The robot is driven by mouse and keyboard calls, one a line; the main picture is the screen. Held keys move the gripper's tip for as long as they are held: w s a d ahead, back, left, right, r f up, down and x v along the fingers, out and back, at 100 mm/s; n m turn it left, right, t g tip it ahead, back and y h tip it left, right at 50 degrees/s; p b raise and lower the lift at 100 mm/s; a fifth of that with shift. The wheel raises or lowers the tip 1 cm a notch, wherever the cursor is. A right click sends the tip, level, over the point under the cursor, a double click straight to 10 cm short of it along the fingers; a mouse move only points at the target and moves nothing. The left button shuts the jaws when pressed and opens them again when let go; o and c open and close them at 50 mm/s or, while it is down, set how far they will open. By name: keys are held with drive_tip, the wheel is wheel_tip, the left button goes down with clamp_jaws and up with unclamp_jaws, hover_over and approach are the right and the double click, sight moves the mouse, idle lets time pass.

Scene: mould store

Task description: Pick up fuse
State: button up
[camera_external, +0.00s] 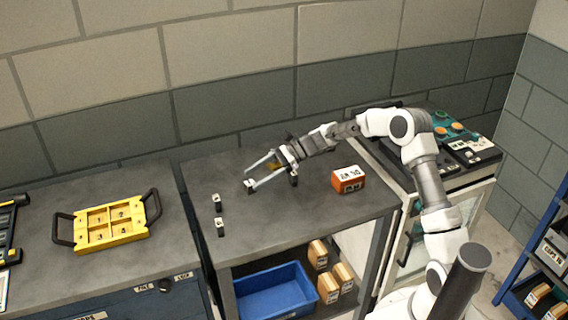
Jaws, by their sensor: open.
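My gripper (248,178) is open above the grey worktop, its two long fingers pointing left. A small yellow-brown patch (272,166) shows near the base of the fingers; I cannot tell what it is. Two small black-and-white pieces, one farther back (217,202) and one nearer (220,227), stand apart on the worktop, left of and in front of the fingertips. They may be fuses, but they are too small to tell. The gripper touches neither. No other fuse can be made out.
An orange-and-white labelled box (348,181) stands right of my gripper. A yellow numbered tray (110,236) with black handles sits on the left bench. A blue bin (275,296) and several small tan boxes are on the shelf below. A block wall (235,105) closes off the back.

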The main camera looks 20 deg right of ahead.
drive_tip(key=b, duration=0.1)
approach(217, 202)
drive_tip(key=a+f, duration=0.1)
drive_tip(key=w+a+f, duration=0.1)
drive_tip(key=a, duration=0.1)
drive_tip(key=a+f, duration=0.1)
drive_tip(key=shift+w+a+f, duration=0.1)
drive_tip(key=shift+w+a, duration=0.1)
drive_tip(key=shift+w, duration=0.2)
drive_tip(key=b+x, duration=0.1)
drive_tip(key=x, duration=0.4)
drive_tip(key=shift+f+b, duration=0.25)
drive_tip(key=shift+b, duration=0.1)
clamp_jaws()
